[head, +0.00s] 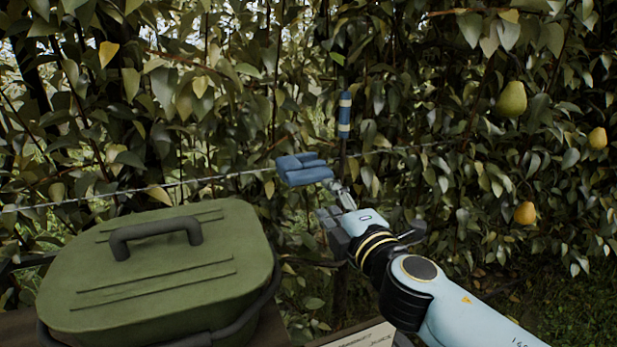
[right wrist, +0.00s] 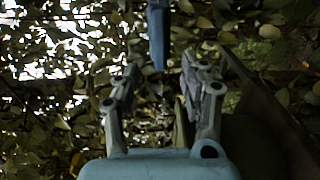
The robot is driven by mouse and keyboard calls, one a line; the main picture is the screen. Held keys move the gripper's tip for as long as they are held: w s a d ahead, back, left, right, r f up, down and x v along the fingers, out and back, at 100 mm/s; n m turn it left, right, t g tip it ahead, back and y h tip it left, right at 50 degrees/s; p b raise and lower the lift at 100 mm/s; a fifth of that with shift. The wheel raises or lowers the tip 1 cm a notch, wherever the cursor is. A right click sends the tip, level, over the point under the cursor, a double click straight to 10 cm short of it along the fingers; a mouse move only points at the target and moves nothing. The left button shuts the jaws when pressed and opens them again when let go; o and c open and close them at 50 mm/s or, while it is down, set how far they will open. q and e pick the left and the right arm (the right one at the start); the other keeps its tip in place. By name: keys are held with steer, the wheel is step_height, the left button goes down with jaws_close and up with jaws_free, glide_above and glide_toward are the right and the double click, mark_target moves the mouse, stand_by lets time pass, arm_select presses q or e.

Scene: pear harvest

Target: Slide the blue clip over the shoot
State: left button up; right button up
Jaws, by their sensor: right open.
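The blue clip (head: 303,169), a chunky blue piece with rounded parallel bars, shows in the head view at the wire, just past the tips of my right gripper (head: 338,192). An upright shoot with blue and cream bands (head: 344,115) stands just right of the clip and above it in the picture. In the right wrist view, a plain blue piece (right wrist: 158,36) lies beyond and between the spread fingers of my right gripper (right wrist: 158,85); I cannot tell surely which blue thing it is. My right gripper is open, with no visible grip on anything. My left gripper is not in view.
A green lidded box (head: 160,265) with a dark handle fills the lower left. A thin wire (head: 225,177) runs across the leafy hedge. Pears (head: 511,99) hang at the right. A pale card (head: 362,338) lies at the bottom edge.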

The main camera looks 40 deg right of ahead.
mark_target(312, 180)
steer(key=p+x, duration=0.1)
steer(key=x, duration=0.9)
steer(key=shift+w+d, duration=0.1)
steer(key=shift+w, duration=0.1)
steer(key=shift+c, duration=0.4)
jaws_close()
